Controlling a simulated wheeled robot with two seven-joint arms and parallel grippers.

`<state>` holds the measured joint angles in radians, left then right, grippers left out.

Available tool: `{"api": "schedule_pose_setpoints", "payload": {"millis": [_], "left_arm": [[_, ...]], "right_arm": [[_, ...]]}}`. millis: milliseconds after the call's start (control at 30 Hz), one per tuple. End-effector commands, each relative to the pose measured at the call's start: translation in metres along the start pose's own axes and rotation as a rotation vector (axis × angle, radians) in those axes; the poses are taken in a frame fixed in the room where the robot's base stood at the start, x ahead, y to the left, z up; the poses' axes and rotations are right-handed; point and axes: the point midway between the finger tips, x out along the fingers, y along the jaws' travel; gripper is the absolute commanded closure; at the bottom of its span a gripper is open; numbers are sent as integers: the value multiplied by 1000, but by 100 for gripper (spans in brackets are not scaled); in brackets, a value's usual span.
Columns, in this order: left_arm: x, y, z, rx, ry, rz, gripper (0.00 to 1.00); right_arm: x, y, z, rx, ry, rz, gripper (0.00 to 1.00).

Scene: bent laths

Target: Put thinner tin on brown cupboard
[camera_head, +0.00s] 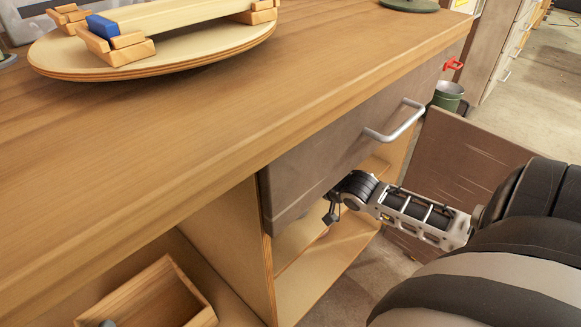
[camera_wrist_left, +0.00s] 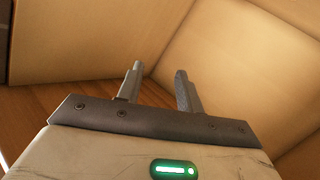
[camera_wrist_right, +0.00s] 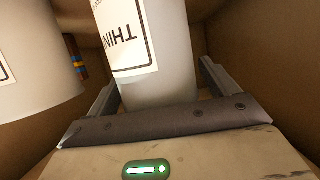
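The thinner tin (camera_wrist_right: 155,60) is a pale grey-white cylinder with a white label reading "THIN", in the right wrist view. It stands between the fingers of my right gripper (camera_wrist_right: 158,90), which are open around it with small gaps showing. Its top is out of view. In the head view my right arm reaches into the compartment under the drawer; the tin and fingertips are hidden there. My left gripper (camera_wrist_left: 160,85) is open and empty, facing pale wooden panels. A brown cupboard (camera_head: 492,45) seems to be the drawer unit at the back right; I cannot tell for sure.
A second pale tin (camera_wrist_right: 30,65) stands left of the thinner tin, with a striped object (camera_wrist_right: 76,56) behind. Compartment walls are close on both sides. The bench top (camera_head: 230,130) holds a round board (camera_head: 190,55) with clamped laths. An open brown door (camera_head: 460,150) stands near my right arm.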

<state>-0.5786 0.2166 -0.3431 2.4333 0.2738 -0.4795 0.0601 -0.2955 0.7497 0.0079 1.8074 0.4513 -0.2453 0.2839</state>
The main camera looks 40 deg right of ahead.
Motion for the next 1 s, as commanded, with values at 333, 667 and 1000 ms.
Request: {"api": "schedule_pose_setpoints", "payload": {"millis": [333,667,1000], "left_arm": [[-1,0,-2,11,-10,-8,64],[-7,-10,12,104,-119,-70,64],[-6,-21,24,98,-222,-109,64]], "right_arm": [[-10,0,-3,1,-2,0,14],[-75,0,6,3,-9,1,14],[-144,0,31,1,-5,1,14]]}}
